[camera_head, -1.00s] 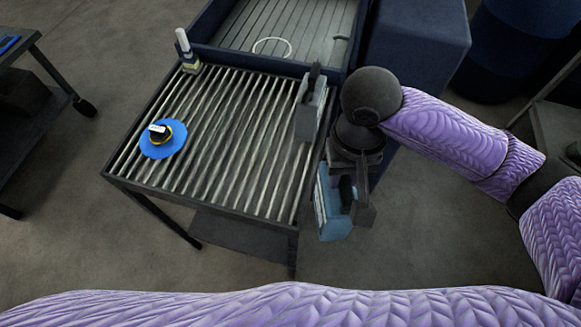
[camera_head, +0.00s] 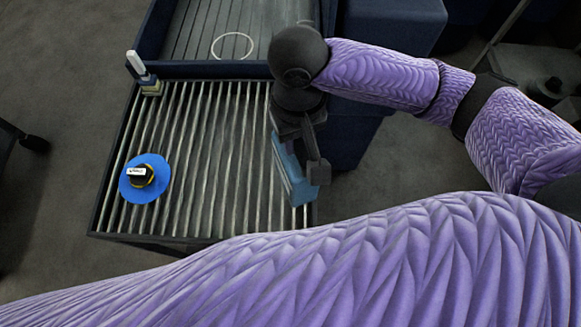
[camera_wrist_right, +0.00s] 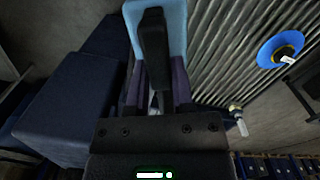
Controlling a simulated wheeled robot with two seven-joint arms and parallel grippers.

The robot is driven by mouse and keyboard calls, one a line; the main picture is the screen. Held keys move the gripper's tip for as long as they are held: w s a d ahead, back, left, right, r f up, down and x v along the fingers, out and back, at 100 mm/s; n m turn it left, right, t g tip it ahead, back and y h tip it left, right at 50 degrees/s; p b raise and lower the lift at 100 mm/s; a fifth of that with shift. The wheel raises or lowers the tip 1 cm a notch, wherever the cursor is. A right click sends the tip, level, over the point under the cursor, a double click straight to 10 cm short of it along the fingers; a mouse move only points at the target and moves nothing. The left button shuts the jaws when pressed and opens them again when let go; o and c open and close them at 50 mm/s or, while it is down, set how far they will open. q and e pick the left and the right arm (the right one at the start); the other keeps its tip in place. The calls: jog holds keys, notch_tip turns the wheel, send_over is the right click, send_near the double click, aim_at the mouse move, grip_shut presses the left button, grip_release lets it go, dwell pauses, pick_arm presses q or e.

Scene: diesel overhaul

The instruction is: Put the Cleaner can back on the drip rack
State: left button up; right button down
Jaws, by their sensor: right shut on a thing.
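A light blue can (camera_head: 290,172) with a black handle, which I take to be the Cleaner can, is held by my right gripper (camera_head: 303,138). In the right wrist view my right gripper (camera_wrist_right: 158,92) is shut on the can's handle, with the blue can (camera_wrist_right: 178,20) beyond it. No label text is readable. The drip rack (camera_head: 205,150) is a slatted table. The can overlaps its right edge in the head view; I cannot tell whether it touches the slats. My left gripper is not in view.
A blue disc (camera_head: 129,192) with a yellow-black puck sits at the rack's left, and a white-topped bottle (camera_head: 140,69) at its back left corner. A blue-walled basin (camera_head: 232,68) adjoins behind. The middle slats are clear.

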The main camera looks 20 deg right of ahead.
notch_tip(320, 180, down, 7)
jog(key=b, duration=0.1)
dwell(0.3)
jog(key=shift+c, duration=2.4)
grip_release()
jog(key=shift+f, duration=0.15)
jog(key=r, duration=0.4)
jog(key=r+p, duration=0.1)
jog(key=r, duration=0.3)
jog(key=r+p, duration=0.1)
jog(key=r, duration=0.3)
jog(key=shift+w+r, duration=0.1)
jog(key=shift+w, duration=0.2)
